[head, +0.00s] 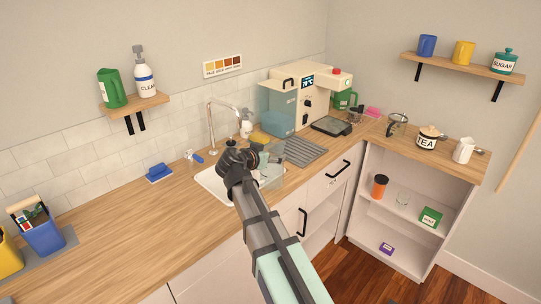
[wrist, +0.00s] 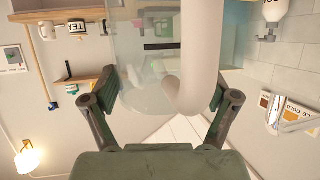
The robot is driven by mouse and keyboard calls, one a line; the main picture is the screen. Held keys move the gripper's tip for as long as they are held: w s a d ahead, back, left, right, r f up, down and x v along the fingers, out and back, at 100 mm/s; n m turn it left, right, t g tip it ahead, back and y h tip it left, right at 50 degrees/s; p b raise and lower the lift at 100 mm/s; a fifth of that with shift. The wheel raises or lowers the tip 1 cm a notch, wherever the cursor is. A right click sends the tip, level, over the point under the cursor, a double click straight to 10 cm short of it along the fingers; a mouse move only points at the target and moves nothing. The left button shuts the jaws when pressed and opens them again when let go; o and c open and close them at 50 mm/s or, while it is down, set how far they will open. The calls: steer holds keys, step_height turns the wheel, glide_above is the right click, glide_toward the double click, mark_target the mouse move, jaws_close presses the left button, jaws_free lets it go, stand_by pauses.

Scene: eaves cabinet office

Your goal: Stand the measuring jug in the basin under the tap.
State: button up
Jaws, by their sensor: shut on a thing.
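The measuring jug is clear with a pale, thick handle. In the head view its see-through body (head: 272,172) shows just right of my gripper (head: 243,163), over the right part of the white basin (head: 209,184). In the wrist view the jug (wrist: 143,80) fills the space between the fingers of my gripper (wrist: 163,96), with its curved handle (wrist: 203,55) in front. The gripper is shut on the jug. The tap (head: 211,128) rises behind the basin, left of the jug. My gripper and arm hide much of the basin; whether the jug's base touches it cannot be told.
A ribbed drainer (head: 305,151) lies right of the basin, with a coffee machine (head: 310,96) and its blue tank (head: 279,110) behind. A blue sponge (head: 159,172) lies left. The wooden counter (head: 110,221) farther left is mostly clear.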

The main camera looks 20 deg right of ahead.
steer(key=shift+f+b, duration=0.1)
steer(key=shift+b, duration=0.4)
steer(key=shift+w+a+f+b, duration=0.65)
steer(key=shift+w+a+b, duration=1.6)
steer(key=shift+w, duration=1.5)
steer(key=shift+w+a+f+b, duration=0.65)
steer(key=shift+w+a+b, duration=1.6)
steer(key=shift+w, duration=1.5)
step_height(320, 180, down, 6)
steer(key=b, duration=0.5)
steer(key=shift+d+f, duration=0.2)
steer(key=shift+d, duration=0.15)
steer(key=shift+s+f+b, duration=0.1)
steer(key=shift+f+b, duration=0.3)
steer(key=shift+b, duration=0.1)
steer(key=o, duration=1.6)
steer(key=shift+v, duration=4)
